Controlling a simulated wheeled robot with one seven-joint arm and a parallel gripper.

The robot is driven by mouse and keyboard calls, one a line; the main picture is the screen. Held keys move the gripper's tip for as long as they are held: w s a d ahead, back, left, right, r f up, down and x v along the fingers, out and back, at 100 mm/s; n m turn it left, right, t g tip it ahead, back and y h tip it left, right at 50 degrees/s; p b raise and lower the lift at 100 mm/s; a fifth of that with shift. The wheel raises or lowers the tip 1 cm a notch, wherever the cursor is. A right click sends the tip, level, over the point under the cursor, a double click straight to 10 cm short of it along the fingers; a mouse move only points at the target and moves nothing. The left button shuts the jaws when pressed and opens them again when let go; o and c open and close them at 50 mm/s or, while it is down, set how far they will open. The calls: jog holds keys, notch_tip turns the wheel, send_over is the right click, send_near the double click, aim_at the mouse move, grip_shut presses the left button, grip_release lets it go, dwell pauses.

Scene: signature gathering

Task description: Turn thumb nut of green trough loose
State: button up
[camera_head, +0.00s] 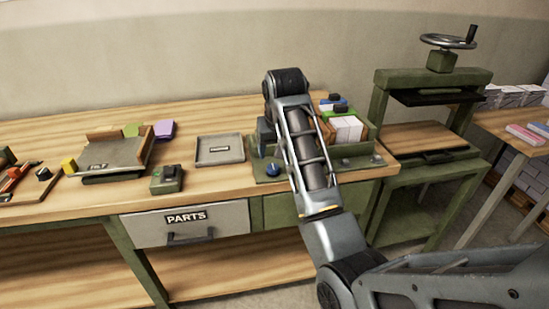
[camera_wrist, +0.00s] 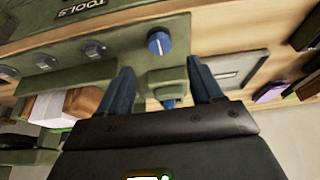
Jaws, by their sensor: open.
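My gripper (camera_wrist: 159,68) is open, its two dark blue fingers apart above the green bench fixture (camera_wrist: 130,62). Between and behind them is a green block with a small blue piece (camera_wrist: 168,103), partly hidden by the gripper body. A round blue knob (camera_wrist: 159,43) with a white mark is just beyond the fingertips, untouched. The blue knob also shows in the head view (camera_head: 272,169). Two grey knobs (camera_wrist: 95,49) sit along the same face. In the head view a green piece (camera_head: 343,109) lies by the white paper stack (camera_head: 347,130). I cannot tell which knob is the green trough's thumb nut.
In the head view, a grey tray (camera_head: 220,161) and a small green box (camera_head: 166,180) stand left of the fixture. A press with a handwheel (camera_head: 447,41) stands to the right. My arm covers part of the fixture. Bench space between tray and box is free.

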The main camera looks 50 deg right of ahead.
aim_at(273, 167)
jog(key=shift+p+x, duration=0.45)
jog(key=shift+x, duration=3.4)
jog(key=shift+s, duration=0.1)
jog(key=c, duration=1.1)
